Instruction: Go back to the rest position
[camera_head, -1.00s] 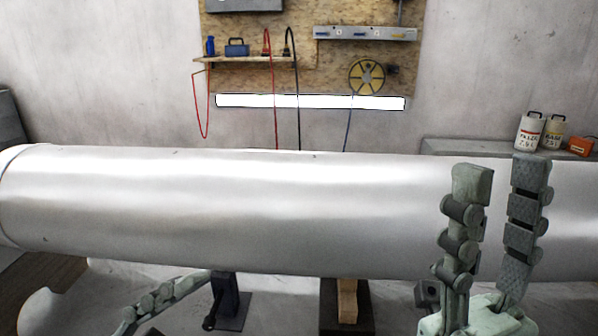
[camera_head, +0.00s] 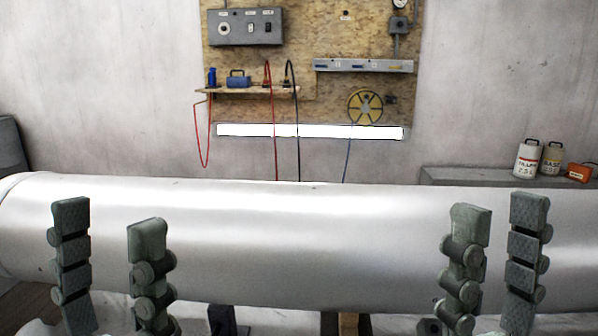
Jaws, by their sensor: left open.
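My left gripper (camera_head: 110,218) stands upright at the lower left, in front of a long silver cylinder (camera_head: 300,235). Its two fingers are spread apart with nothing between them. My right gripper (camera_head: 499,210) stands upright at the lower right, also in front of the cylinder. Its fingers are apart and the gap between them is empty. The bases of both grippers are cut off by the bottom edge of the view.
The cylinder lies across the view on supports, one a wooden block (camera_head: 348,324). Behind it, a wall board (camera_head: 330,100) carries tools and cables. Containers (camera_head: 527,158) and an orange box (camera_head: 580,172) stand on a grey ledge (camera_head: 460,178) at the right.

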